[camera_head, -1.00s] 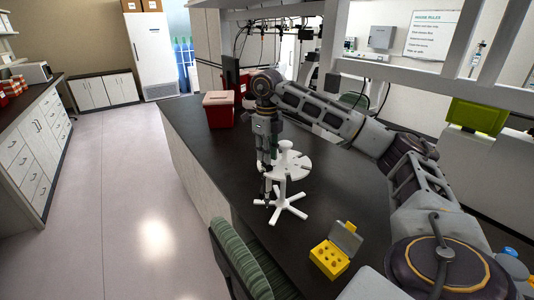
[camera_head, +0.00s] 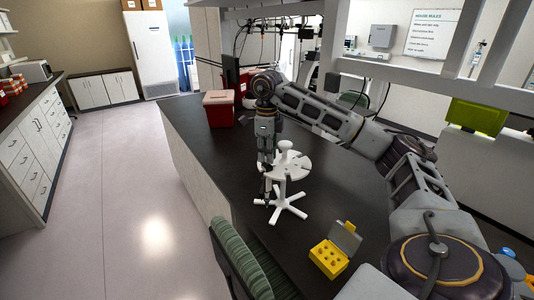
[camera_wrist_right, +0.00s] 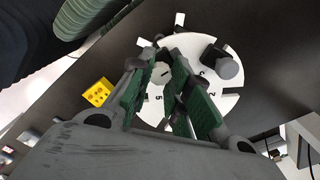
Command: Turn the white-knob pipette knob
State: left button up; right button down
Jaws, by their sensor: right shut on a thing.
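The white round pipette stand (camera_head: 292,166) stands on the dark bench. Its numbered top (camera_wrist_right: 212,55) shows in the right wrist view. My right gripper (camera_head: 267,165) points down at the left edge of the stand. In the wrist view its green-padded fingers (camera_wrist_right: 160,88) are closed over the stand's rim. They are shut on the pipette (camera_head: 267,188), whose dark lower part hangs below the gripper beside the stand. My left gripper is not in view.
A yellow tip box (camera_head: 329,259) with its grey lid open sits on the bench in front of the stand. A red box with a pale lid (camera_head: 219,110) stands behind, to the left. A green chair (camera_head: 239,262) is at the near bench edge. Bench right of the stand is clear.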

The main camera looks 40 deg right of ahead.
jog(key=c, duration=1.3)
grip_release()
jog(key=shift+o, duration=0.2)
notch_tip(320, 180, up, 12)
jog(key=shift+f, duration=0.15)
dwell(0.8)
dwell(0.4)
dwell(0.6)
